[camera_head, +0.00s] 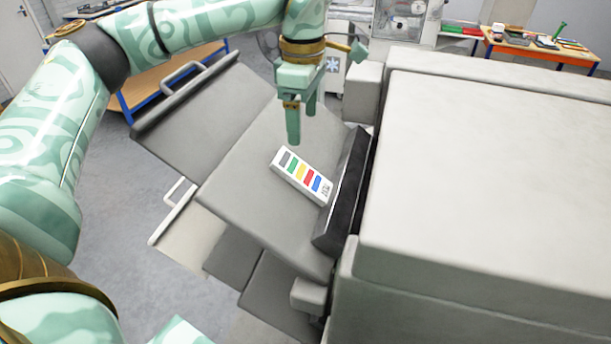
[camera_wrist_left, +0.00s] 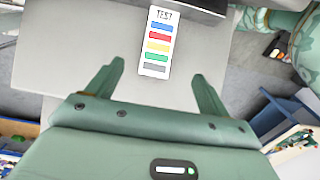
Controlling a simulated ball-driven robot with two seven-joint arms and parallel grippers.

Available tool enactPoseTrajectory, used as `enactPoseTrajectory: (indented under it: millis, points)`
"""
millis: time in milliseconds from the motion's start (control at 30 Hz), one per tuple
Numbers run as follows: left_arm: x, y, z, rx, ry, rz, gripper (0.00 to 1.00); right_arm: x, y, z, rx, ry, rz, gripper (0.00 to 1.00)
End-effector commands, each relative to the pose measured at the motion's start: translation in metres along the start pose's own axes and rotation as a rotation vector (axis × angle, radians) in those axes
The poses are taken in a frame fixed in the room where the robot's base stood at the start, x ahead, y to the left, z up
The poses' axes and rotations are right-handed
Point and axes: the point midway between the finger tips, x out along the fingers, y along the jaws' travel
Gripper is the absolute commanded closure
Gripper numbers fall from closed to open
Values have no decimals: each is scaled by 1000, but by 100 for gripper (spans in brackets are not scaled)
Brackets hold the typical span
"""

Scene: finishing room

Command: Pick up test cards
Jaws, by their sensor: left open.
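A white test card (camera_head: 302,176) with grey, green, yellow, red and blue bars lies on the grey sloping output tray (camera_head: 240,165) of a large machine, close to the dark slot. It also shows in the left wrist view (camera_wrist_left: 159,42), with the word TEST at its far end. My left gripper (camera_head: 302,122) is open and empty above the tray, just behind the card in the head view. In the left wrist view the gripper (camera_wrist_left: 150,88) has its fingers apart, with the card beyond the fingertips, between their lines. My right gripper is not in view.
The big pale machine body (camera_head: 480,170) fills the right side, with a black roller edge (camera_head: 343,190) beside the card. Another panel with a handle (camera_head: 187,77) is at the left. A blue-legged table (camera_head: 540,48) with small items stands far right.

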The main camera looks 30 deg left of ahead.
Motion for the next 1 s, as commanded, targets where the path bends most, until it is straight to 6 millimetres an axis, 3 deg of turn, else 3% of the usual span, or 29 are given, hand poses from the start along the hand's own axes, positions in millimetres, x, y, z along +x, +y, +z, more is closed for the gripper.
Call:
enactPoseTrajectory:
  millis: [200,467,700,1000]
  points:
    - [48,0,0,0,0,-3,20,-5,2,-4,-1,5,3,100]
    - [72,1,0,-1,0,-3,20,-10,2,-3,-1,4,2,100]
    - [109,6,-1,-1,0,-2,20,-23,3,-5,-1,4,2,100]
    - [117,6,-1,0,-1,1,20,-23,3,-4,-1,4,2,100]
